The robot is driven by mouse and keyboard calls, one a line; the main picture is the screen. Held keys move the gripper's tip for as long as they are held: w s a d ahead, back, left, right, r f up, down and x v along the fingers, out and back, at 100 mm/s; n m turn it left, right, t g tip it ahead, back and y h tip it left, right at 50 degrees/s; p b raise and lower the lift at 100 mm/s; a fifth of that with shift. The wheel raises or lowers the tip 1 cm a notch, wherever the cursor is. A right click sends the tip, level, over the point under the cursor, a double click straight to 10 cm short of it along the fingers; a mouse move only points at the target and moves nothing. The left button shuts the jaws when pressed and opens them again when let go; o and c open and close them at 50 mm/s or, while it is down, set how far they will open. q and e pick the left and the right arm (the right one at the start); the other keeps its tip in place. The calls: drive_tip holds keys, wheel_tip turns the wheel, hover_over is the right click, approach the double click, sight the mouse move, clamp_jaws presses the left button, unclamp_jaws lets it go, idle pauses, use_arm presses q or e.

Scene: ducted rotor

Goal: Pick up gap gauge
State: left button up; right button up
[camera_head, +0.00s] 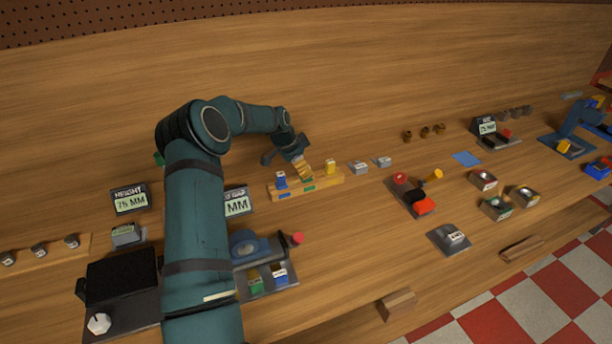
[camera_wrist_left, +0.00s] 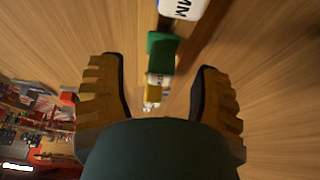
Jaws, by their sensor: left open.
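Several small coloured gauge blocks stand in a wooden rack (camera_head: 318,186): a blue one (camera_head: 281,181) at its left and a yellow one (camera_head: 330,166) at its right. A green block (camera_wrist_left: 162,48) shows in the left wrist view, with a blue-and-white labelled block (camera_wrist_left: 183,8) at the top edge. I cannot tell which block is the gap gauge. My right gripper is not in view.
A display (camera_head: 130,199) and a black device (camera_head: 122,277) stand at the left. Two grey labelled blocks (camera_head: 359,167) lie right of the rack. A tray with red parts (camera_head: 424,206) stands further right. The bench behind the rack is clear.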

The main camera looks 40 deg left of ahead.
use_arm(q)
drive_tip(key=x, duration=0.3)
drive_tip(key=shift+w+d+f, duration=0.1)
drive_tip(key=shift+w+f, duration=0.15)
drive_tip(key=shift+w, duration=0.1)
clamp_jaws()
